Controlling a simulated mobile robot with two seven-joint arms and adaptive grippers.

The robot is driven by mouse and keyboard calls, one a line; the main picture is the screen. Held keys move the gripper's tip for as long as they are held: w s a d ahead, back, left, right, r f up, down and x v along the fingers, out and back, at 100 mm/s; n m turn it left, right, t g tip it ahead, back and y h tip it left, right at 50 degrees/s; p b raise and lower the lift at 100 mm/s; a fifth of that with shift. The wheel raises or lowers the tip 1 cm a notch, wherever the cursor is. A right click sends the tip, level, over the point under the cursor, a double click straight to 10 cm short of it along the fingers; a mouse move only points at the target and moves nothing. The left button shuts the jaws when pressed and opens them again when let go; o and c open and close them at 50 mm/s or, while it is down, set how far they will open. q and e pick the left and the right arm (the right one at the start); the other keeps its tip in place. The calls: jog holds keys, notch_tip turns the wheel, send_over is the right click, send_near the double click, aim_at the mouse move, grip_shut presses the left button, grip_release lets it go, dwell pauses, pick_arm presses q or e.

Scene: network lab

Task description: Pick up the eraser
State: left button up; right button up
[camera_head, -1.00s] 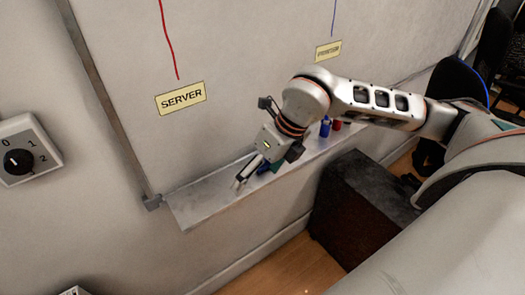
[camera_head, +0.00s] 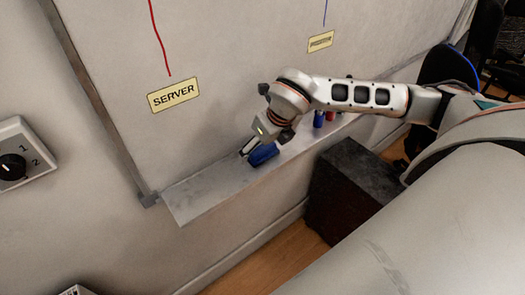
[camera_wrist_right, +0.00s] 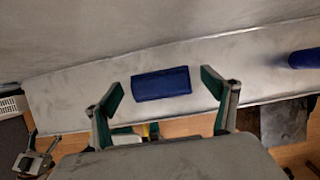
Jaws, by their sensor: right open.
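The eraser (camera_wrist_right: 161,84) is a dark blue block lying on the whiteboard's pale tray (camera_wrist_right: 75,95). It shows in the right wrist view between and just beyond my open fingertips, apart from both. In the head view the blue eraser (camera_head: 263,154) lies on the tray beside my right gripper (camera_head: 250,146), partly covered by it. My right gripper also shows in the right wrist view (camera_wrist_right: 161,87), open and empty with its green-padded fingers spread.
A blue marker (camera_head: 319,118) and a red marker (camera_head: 331,116) stand farther right on the tray. A blue cylinder (camera_wrist_right: 305,58) shows at the right in the wrist view. A dark cabinet (camera_head: 350,190) stands below. The tray's left end is clear.

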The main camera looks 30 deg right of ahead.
aim_at(262, 147)
jog(key=c, duration=1.2)
notch_tip(262, 147, up, 20)
jog(key=o, duration=0.4)
jog(key=shift+c, duration=1.3)
